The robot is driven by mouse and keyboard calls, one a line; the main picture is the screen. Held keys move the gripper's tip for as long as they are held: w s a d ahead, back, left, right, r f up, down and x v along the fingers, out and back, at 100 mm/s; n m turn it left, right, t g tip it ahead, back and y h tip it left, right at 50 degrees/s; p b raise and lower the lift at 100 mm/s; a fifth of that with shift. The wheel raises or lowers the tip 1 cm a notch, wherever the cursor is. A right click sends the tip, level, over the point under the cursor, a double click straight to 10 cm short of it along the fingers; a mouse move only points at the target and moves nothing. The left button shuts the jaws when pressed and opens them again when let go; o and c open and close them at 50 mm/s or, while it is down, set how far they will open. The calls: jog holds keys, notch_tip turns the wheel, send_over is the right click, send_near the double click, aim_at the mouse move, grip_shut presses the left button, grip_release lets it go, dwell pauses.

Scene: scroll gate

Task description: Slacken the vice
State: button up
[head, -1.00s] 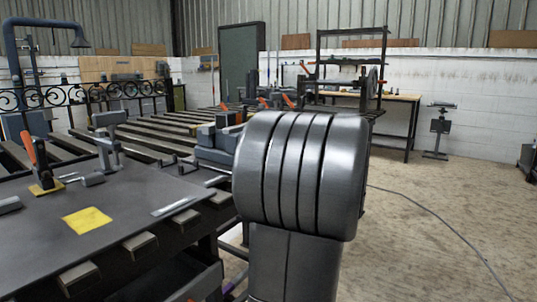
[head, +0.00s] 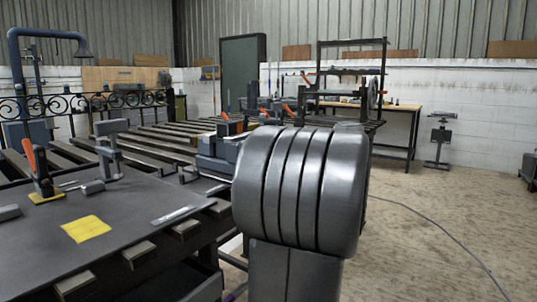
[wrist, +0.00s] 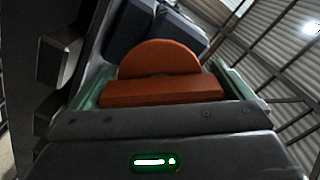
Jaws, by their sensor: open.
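The vice (head: 213,147), a blue-grey block-shaped body, sits at the bench's right edge in the head view, just left of my arm. Part of it is hidden behind the arm. Its handle cannot be made out. In the wrist view, dark blue-grey blocks (wrist: 165,32), which look like part of the vice, lie just beyond my gripper (wrist: 163,76). The gripper is open, with orange pads and green side parts above its dark housing. Nothing is seen held in it. Whether it touches the blocks cannot be told. The gripper is hidden in the head view.
The dark bench top (head: 140,205) carries a yellow sheet (head: 86,229), an orange-handled clamp (head: 38,170) and a grey stand (head: 110,150). A slatted rack and a wooden workbench (head: 400,106) stand behind. The floor (head: 450,215) on the right is open, crossed by a cable.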

jog(key=p+v, duration=0.3)
jog(key=v, duration=1)
jog(key=shift+s+d, duration=0.2)
jog(key=shift+d, duration=0.05)
